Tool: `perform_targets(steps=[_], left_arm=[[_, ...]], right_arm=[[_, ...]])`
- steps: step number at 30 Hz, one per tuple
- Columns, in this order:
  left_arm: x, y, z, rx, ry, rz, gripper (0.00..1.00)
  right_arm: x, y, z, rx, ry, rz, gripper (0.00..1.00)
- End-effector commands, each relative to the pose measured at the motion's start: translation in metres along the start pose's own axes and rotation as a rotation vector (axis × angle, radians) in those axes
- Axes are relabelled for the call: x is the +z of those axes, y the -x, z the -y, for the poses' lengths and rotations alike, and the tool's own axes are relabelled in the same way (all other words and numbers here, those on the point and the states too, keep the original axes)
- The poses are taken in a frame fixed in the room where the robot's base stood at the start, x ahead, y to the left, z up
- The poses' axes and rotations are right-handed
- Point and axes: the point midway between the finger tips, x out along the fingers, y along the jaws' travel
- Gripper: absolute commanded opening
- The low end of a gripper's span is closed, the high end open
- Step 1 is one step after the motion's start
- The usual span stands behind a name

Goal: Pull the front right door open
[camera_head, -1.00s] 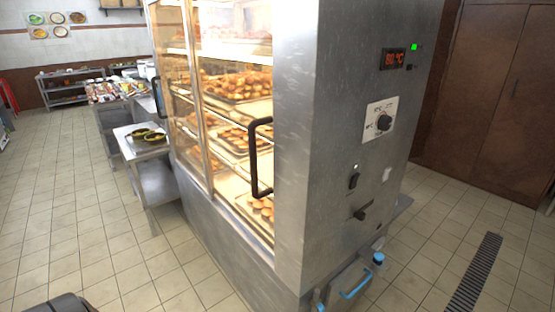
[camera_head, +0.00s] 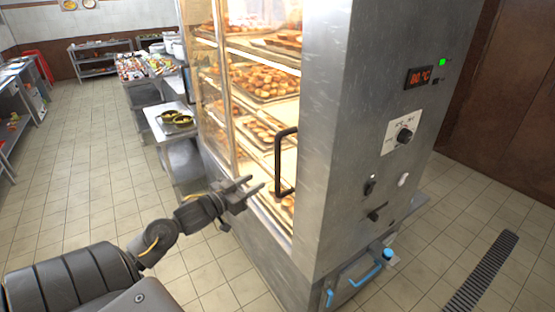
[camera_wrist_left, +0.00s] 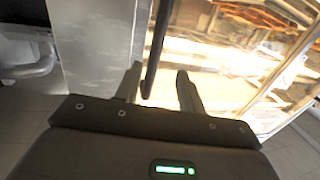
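The front right door (camera_head: 262,110) is a glass pane on the metal warming cabinet and looks shut, with a black vertical bar handle (camera_head: 281,162) near its right edge. My left gripper (camera_head: 257,184) is open and empty, just left of the handle's lower part in the head view. In the left wrist view, the handle (camera_wrist_left: 156,50) comes down between the two spread fingers (camera_wrist_left: 157,78), with its lower end near the gripper's palm. I see no finger closed on it, and cannot tell the exact depth gap. My right gripper is out of view.
Lit shelves of pastries stand behind the glass. The cabinet's steel side panel (camera_head: 385,130) carries a display, knob and switches. A steel side table (camera_head: 168,122) with a dark tray stands left of the cabinet. The tiled floor (camera_head: 90,190) in front is clear.

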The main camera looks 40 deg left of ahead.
Motion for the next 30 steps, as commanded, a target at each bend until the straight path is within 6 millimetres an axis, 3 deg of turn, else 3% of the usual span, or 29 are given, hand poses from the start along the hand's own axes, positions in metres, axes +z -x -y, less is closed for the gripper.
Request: perform_targets(steps=[3,10,21,30], left_arm=[[-0.017,0.002,-0.005,0.015,-0.007,-0.021,0.39],[-0.019,-0.007,-0.005,0.016,-0.005,-0.025,0.39],[-0.022,-0.073,-0.006,0.014,-0.004,-0.025,0.39],[-0.019,-0.104,-0.007,0.014,-0.006,-0.023,0.39]], right_arm=[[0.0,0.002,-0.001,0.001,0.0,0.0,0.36],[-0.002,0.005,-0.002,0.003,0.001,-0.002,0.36],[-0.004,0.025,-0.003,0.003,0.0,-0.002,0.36],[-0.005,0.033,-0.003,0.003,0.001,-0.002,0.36]])
